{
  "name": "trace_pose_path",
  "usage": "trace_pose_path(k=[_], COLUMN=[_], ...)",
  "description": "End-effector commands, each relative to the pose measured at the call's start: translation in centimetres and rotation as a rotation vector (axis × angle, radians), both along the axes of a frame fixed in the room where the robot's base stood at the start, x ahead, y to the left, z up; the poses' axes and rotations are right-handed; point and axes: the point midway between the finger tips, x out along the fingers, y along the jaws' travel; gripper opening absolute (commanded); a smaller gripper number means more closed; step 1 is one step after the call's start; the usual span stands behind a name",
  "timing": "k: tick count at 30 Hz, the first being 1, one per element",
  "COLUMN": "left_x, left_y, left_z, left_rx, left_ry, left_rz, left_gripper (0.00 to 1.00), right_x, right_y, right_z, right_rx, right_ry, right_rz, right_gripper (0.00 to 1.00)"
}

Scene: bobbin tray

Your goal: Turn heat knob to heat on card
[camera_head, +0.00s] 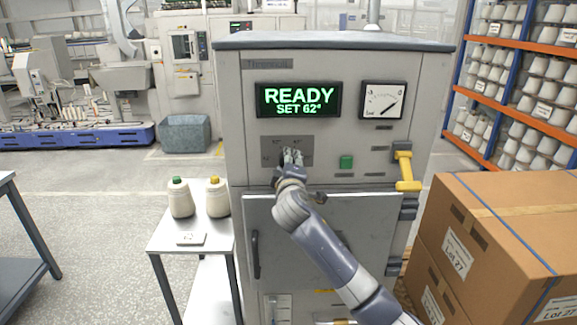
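The grey cabinet (350,60) has a lit green display (297,99) reading "READY" and "SET 62°". Below the display is a darker plate (308,142) with small markings too fine to read. My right gripper (292,156) is at this plate, its fingers close together. The heat knob is not clearly visible; the gripper covers the middle of the plate. I cannot tell whether the fingers hold anything. A small white card (191,239) lies on the side table (165,242); its mark is too small to read. My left gripper is not in view.
Beside the plate are a green button (346,161), a dial gauge (382,100) and a yellow lever (406,171). Cardboard boxes (500,240) stand close at the right.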

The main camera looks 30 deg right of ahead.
Motion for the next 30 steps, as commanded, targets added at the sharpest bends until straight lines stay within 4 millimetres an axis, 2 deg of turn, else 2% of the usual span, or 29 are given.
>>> trace_pose_path(k=[9, 10, 12, 23, 30], left_x=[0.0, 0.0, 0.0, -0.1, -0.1], left_y=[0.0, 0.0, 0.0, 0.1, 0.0], left_z=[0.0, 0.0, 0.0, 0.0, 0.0], left_rx=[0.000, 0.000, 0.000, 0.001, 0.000], left_ry=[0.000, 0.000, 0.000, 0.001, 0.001], left_rz=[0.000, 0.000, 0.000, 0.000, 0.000], left_gripper=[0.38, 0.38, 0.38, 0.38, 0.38], right_x=[0.0, 0.0, 0.0, -0.1, -2.1], right_y=[0.0, 0.0, 0.0, 0.1, 1.4], right_z=[0.0, 0.0, 0.0, 0.0, 0.1], right_rx=[0.000, 0.000, -0.001, 0.000, 0.001], right_ry=[-0.001, -0.001, -0.001, 0.000, 0.000], right_rz=[0.000, 0.000, 0.000, 0.001, 0.002], right_gripper=[0.17, 0.45, 0.61, 0.61, 0.61])
